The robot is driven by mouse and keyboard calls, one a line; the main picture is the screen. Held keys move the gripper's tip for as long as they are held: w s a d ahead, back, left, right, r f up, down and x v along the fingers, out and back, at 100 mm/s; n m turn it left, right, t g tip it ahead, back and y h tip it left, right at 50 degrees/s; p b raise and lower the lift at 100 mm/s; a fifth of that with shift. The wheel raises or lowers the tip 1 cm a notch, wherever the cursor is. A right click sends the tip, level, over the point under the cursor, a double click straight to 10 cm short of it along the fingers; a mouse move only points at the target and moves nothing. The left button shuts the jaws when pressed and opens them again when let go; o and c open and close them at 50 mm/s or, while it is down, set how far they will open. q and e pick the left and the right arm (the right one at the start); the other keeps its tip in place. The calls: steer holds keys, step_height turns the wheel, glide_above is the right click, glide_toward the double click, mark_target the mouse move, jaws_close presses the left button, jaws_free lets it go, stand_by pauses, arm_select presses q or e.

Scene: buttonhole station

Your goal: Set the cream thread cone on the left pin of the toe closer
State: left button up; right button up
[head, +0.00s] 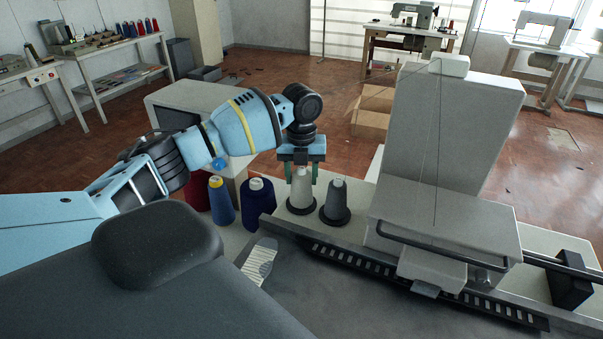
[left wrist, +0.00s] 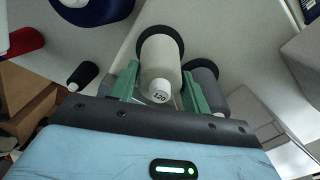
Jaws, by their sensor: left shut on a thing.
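The cream thread cone (head: 301,190) stands upright on the left black disc of the toe closer (head: 450,140), with its point up. Its top, marked 120, shows in the left wrist view (left wrist: 160,92). My left gripper (head: 302,172) comes down from above, its green fingers on both sides of the cone's upper part, shut on it. The disc (head: 302,208) shows under the cone; the left pin itself is hidden inside the cone. A grey cone (head: 337,196) stands on the right disc beside it. My right gripper is not in view.
Red, blue and dark navy cones (head: 257,200) stand close to the left of the gripper. The toe closer's tall pale housing (head: 450,120) rises to the right. A striped sock (head: 259,262) lies in front. Thin threads run down from the housing top.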

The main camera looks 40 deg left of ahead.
arm_select(q)
steer(key=o, duration=1.1)
steer(key=shift+f, duration=0.1)
steer(key=shift+r, duration=3.95)
